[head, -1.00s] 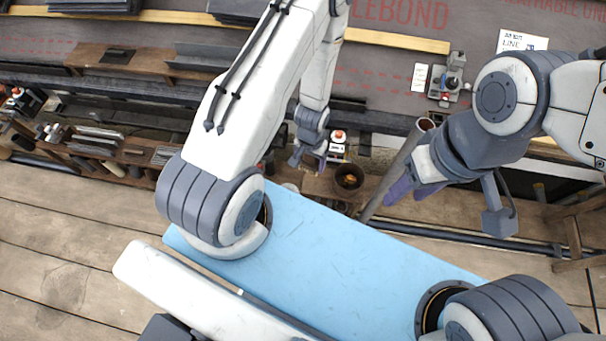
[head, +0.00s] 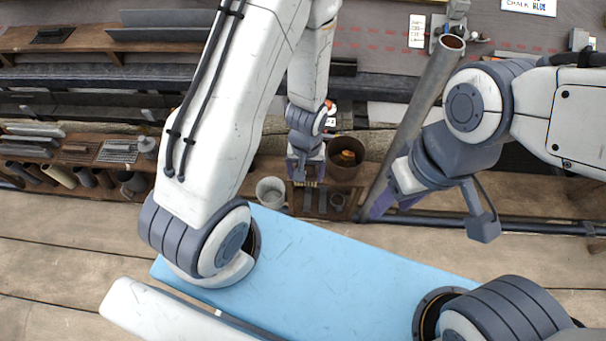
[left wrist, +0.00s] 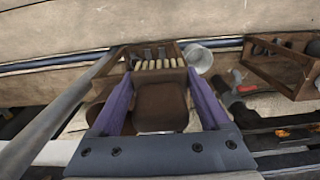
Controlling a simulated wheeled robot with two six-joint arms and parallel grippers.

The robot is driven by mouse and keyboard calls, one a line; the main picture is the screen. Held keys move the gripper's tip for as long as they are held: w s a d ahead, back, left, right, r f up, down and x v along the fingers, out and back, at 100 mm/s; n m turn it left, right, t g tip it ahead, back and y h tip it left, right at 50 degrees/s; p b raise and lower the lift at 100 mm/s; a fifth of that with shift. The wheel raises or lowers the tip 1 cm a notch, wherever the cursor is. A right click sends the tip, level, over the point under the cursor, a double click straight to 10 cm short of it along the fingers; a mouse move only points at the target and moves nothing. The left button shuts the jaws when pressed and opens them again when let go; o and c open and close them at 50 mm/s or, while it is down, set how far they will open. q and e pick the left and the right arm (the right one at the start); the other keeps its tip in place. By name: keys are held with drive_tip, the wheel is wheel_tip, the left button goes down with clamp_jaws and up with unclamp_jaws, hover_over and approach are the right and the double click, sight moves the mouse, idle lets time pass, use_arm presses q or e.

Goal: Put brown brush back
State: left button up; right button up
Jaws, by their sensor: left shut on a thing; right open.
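I cannot tell whether the brush touches the box. My right gripper (head: 384,203) is open and empty beside the grey pipe.
A brown bucket (head: 343,168) and a pale bucket (head: 270,191) stand beside the box. A long grey pipe (head: 425,105) leans to the right. The blue board (head: 330,270) lies in front. A wooden rack (head: 75,180) with tubes is at left.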

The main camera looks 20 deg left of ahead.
use_arm(q)
drive_tip(key=shift+f, duration=0.35)
drive_tip(key=w+a+f+b, duration=0.1)
drive_tip(key=w+f, duration=0.1)
drive_tip(key=w, duration=0.1)
drive_tip(key=w+a+f+b, duration=0.1)
drive_tip(key=w+a+f, duration=0.1)
drive_tip(key=w, duration=0.1)
drive_tip(key=w+a+f+b, duration=0.1)
drive_tip(key=w+a+f, duration=0.1)
drive_tip(key=w, duration=0.2)
drive_tip(key=shift+w+f+b, duration=0.1)
drive_tip(key=shift+f+b, duration=0.2)
drive_tip(key=shift+f, duration=0.1)
drive_tip(key=shift+w+f+b, duration=0.1)
drive_tip(key=shift+f+b, duration=0.8)
drive_tip(key=shift+f, duration=1.05)
drive_tip(key=shift+f, duration=0.2)
drive_tip(key=o, duration=1)
drive_tip(key=shift+o, duration=0.2)
drive_tip(key=shift+r, duration=0.1)
